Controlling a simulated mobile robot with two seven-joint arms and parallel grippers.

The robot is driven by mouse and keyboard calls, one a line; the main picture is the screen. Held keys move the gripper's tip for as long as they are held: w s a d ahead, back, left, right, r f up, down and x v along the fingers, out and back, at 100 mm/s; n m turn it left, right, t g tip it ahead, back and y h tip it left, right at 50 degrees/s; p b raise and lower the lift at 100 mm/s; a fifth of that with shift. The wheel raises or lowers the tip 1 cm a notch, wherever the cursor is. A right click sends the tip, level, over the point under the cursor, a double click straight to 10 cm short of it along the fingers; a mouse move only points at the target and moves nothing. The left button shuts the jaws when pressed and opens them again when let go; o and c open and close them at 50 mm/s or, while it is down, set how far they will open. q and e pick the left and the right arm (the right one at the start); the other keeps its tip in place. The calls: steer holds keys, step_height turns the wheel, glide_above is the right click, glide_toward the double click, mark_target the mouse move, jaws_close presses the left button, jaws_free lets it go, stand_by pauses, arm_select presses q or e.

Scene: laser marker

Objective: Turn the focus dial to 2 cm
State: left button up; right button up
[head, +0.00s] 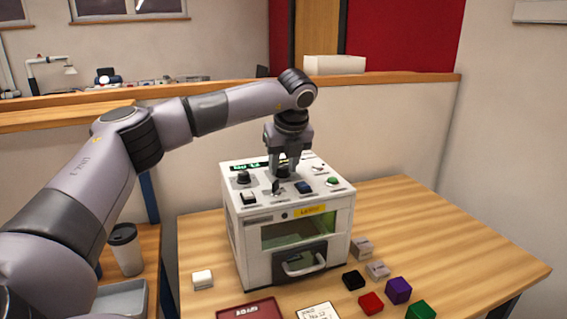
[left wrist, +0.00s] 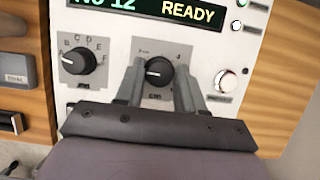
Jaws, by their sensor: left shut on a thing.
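The laser marker (head: 236,226) is a white box on the wooden table, with a sloped control panel on top. My left gripper (head: 285,168) points down at this panel from above. In the left wrist view, its two fingers stand on either side of a round black dial (left wrist: 158,72) with a white pointer line, and are shut on it. The pointer line points roughly left. The dial's scale marks are too small to read, with "cm" seemingly below it. In the head view the fingers largely hide this dial. My right gripper is not in view.
A lettered dial (left wrist: 82,61) sits left of the gripped one. The display (left wrist: 150,12) reads "No 12 READY". A white button (left wrist: 225,80) is to the right. Several small blocks, including a purple one (head: 398,290), and a red tray (head: 248,309) lie in front. The table's right side is clear.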

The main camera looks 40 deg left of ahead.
arm_select(q)
steer(key=m+t, duration=0.1)
steer(key=m, duration=0.2)
steer(key=shift+s+a+m+h, duration=0.1)
steer(key=shift+m+h, duration=0.3)
steer(key=m+t+h, duration=0.1)
steer(key=m, duration=0.3)
steer(key=shift+a+m, duration=0.1)
steer(key=shift+m, duration=0.2)
steer(key=shift+h, duration=0.3)
steer(key=o, duration=1)
